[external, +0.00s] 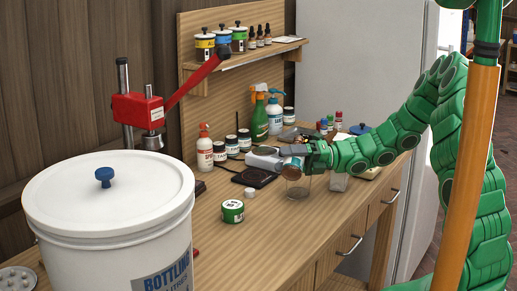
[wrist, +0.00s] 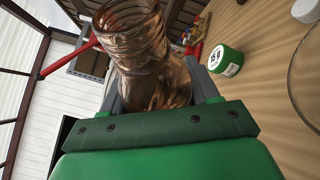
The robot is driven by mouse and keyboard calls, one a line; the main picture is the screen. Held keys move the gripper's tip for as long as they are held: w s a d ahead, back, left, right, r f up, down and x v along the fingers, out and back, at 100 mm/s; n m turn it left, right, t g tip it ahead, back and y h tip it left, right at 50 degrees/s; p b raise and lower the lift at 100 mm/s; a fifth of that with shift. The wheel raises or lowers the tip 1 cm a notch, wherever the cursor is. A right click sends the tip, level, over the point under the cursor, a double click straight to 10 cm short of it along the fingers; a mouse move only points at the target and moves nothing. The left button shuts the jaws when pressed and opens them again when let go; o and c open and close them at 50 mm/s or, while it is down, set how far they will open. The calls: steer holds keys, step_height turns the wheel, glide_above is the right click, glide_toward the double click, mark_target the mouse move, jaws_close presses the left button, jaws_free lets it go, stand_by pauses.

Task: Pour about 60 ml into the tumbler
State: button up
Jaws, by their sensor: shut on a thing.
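My gripper (external: 300,152) is shut on a clear, brown-tinted glass vessel (wrist: 140,40) with a ridged neck, which fills the upper middle of the wrist view. In the external view only a small part of this vessel (external: 291,162) shows at the fingers. It appears tilted; how much liquid it holds I cannot tell. A clear glass, which looks like the tumbler (external: 298,188), stands on the bench just below my gripper. A glass rim (wrist: 293,75) shows at the right edge of the wrist view. I cannot make out any liquid in the tumbler.
A green tin (external: 232,211) and a white cap (external: 249,193) stand left of the tumbler. A black scale-like pad (external: 254,177) lies behind. Another clear container (external: 339,182) stands to the right. Bottles and jars crowd the back; the front bench is clear. A white bucket (external: 115,225) stands front left.

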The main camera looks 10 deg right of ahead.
steer(key=shift+f+m+y, duration=0.3)
steer(key=shift+f+m, duration=0.3)
steer(key=shift+f, duration=0.15)
steer(key=shift+w+d+r+m+y, duration=0.15)
steer(key=shift+w+r+m+y, duration=0.15)
steer(key=shift+r+m, duration=0.4)
steer(key=shift+w, duration=0.1)
steer(key=shift+m+t+y, duration=0.4)
steer(key=shift+m+t, duration=0.1)
steer(key=shift+m, duration=0.4)
steer(key=shift+s+m, duration=0.3)
steer(key=shift+s, duration=0.3)
steer(key=shift+r+m+t+y, duration=0.3)
steer(key=shift+r+m+t, duration=0.1)
steer(key=shift+m, duration=0.2)
stand_by(0.4)
steer(key=shift+s, duration=0.1)
stand_by(0.4)
